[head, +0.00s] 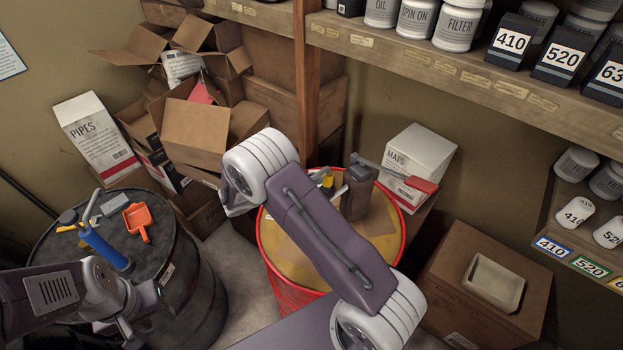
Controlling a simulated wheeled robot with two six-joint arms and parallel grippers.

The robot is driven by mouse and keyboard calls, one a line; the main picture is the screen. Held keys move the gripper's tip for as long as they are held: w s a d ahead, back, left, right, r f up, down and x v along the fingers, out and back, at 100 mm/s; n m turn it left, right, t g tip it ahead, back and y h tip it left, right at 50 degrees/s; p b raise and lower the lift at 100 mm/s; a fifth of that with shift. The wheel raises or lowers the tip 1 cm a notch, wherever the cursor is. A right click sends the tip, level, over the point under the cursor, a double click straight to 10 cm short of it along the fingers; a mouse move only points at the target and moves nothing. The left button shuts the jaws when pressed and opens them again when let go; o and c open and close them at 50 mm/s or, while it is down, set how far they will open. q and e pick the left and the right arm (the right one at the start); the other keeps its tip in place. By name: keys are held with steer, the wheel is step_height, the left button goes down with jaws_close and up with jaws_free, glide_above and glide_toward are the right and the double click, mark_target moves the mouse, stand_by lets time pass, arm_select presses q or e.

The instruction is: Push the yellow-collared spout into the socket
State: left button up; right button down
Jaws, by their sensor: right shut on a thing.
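A dark grey pump body (357,190) stands upright on the right drum's tan lid (384,225). Its lever reaches right to a red grip (422,184). Just left of the pump, a small yellow piece (328,180), possibly the spout's collar, shows beside my right arm. The rest of it is hidden, and the socket cannot be made out. My right arm crosses in front of the drum and hides its own gripper. My left gripper (137,322) is low at the left, in front of the black drum. Its fingers are too unclear to tell open from shut.
The black drum (185,310) carries a blue-handled tool (105,248), an orange scoop (138,221) and small grey and yellow parts. Cardboard boxes (195,130) fill the back left. A white box (420,150) and loaded shelves stand behind and right. A carton bears a tray (493,283).

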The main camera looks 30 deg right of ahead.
steer(key=shift+f, duration=0.35)
stand_by(0.4)
steer(key=shift+f+b, duration=0.6)
steer(key=shift+f, duration=0.05)
stand_by(1.0)
steer(key=c, duration=1.3)
jaws_free()
steer(key=shift+c, duration=0.2)
steer(key=b+v, duration=0.3)
steer(key=v, duration=0.6)
steer(key=shift+b, duration=0.35)
